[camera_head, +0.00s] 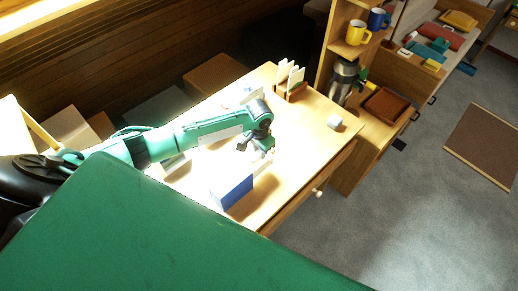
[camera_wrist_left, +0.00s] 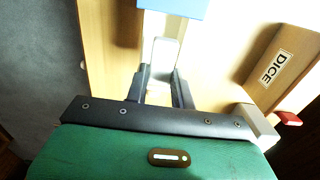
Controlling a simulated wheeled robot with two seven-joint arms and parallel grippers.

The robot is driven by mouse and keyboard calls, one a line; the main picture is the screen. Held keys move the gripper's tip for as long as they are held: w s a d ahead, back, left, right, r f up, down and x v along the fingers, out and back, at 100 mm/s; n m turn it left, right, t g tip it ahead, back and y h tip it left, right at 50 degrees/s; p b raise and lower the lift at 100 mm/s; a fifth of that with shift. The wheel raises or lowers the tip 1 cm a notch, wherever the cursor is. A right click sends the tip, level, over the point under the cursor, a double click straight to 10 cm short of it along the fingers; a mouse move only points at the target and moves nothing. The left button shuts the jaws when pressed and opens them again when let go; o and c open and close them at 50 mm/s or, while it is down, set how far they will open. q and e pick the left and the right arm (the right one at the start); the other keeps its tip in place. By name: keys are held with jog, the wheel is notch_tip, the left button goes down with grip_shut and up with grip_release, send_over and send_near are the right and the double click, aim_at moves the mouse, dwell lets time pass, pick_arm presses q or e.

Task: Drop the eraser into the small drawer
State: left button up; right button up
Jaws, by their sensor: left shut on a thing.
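My left gripper (camera_head: 258,151) is over the desk, pointing down. In the left wrist view its two fingers (camera_wrist_left: 158,82) are shut on a pale, whitish block, which looks like the eraser (camera_wrist_left: 160,52). In the head view the held piece is small and partly hidden by the fingers. A small drawer knob (camera_head: 318,192) shows on the desk's front side; the drawer looks shut, and its inside cannot be seen. My right gripper is not in view.
A blue box (camera_head: 231,191) stands on the desk close to the gripper. A white cube (camera_head: 335,122) sits near the right corner, and a card holder (camera_head: 290,83) at the back. The wrist view shows a box marked DICE (camera_wrist_left: 285,68). Shelves with mugs (camera_head: 357,32) stand beyond.

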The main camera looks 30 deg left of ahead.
pick_arm(q)
jog(key=shift+f, duration=1.15)
jog(key=o, duration=1)
jog(key=shift+o, duration=0.2)
jog(key=shift+r+b, duration=0.5)
jog(key=shift+r, duration=0.1)
notch_tip(320, 180, up, 13)
jog(key=b, duration=0.3)
jog(key=shift+f, duration=0.2)
